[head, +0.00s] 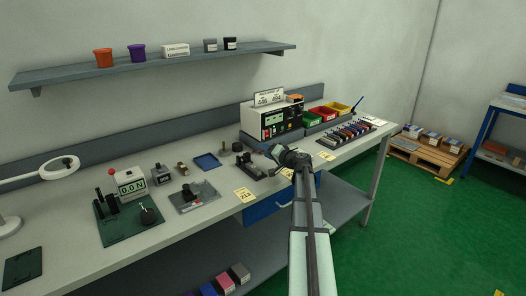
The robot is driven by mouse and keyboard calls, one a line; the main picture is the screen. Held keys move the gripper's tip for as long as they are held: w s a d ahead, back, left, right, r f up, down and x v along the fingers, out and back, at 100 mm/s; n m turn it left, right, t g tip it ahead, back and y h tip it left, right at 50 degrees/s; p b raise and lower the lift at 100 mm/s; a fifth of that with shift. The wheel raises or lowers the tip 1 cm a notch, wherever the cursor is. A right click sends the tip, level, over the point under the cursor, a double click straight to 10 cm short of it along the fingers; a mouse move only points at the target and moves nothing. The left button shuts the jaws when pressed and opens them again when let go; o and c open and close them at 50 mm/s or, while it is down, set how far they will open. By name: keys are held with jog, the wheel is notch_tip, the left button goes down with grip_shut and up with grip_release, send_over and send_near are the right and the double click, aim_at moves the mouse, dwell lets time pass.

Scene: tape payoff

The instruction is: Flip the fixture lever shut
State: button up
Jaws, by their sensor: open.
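A dark fixture (249,170) sits on the bench in front of the white instrument, with small black parts standing up from its base. One of these upright parts (237,148) could be the lever, but it is too small to tell its position. My gripper (271,150) is just right of this fixture, above the bench near its front edge. Its jaws are small and partly hidden by my wrist, and I see nothing held. I cannot tell whether it touches the fixture.
Left along the bench are a grey plate with a black-knobbed device (193,197), a blue tray (206,161) and a force gauge (130,185) on a green base. The white instrument (272,120) and coloured bins (323,113) stand behind. A shelf (150,68) hangs above.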

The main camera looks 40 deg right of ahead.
jog(key=s+r, duration=0.1)
jog(key=s, duration=1)
jog(key=shift+d+r, duration=0.35)
jog(key=shift+r, duration=0.05)
